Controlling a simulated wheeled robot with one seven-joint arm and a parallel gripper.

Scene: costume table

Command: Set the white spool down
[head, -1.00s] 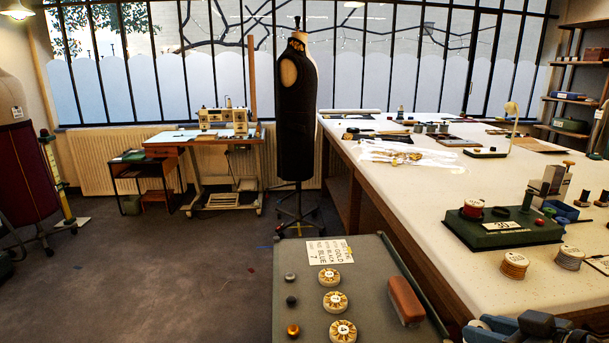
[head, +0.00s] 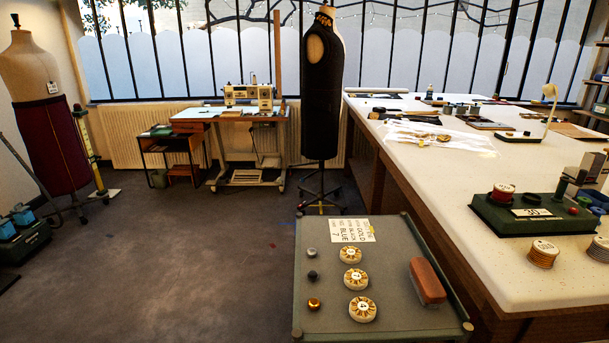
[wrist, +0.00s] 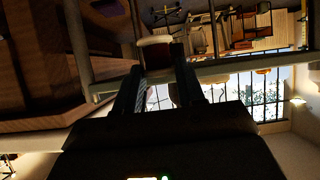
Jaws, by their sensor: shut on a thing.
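My gripper (wrist: 158,60) shows in the wrist view, its two fingers shut on a spool (wrist: 154,42). The spool has a pale rim and a body that looks dark reddish in the shade; its true colour is hard to tell. It is held at the fingertips, off any surface as far as I can see. The gripper is out of the head view.
A red spool (head: 503,193) sits on a green stand (head: 530,216). A grey-green trolley (head: 385,290) in front bears gold-patterned discs (head: 351,255), small knobs, a card (head: 351,230) and a brown brush (head: 428,283). A dress form (head: 322,100) stands behind.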

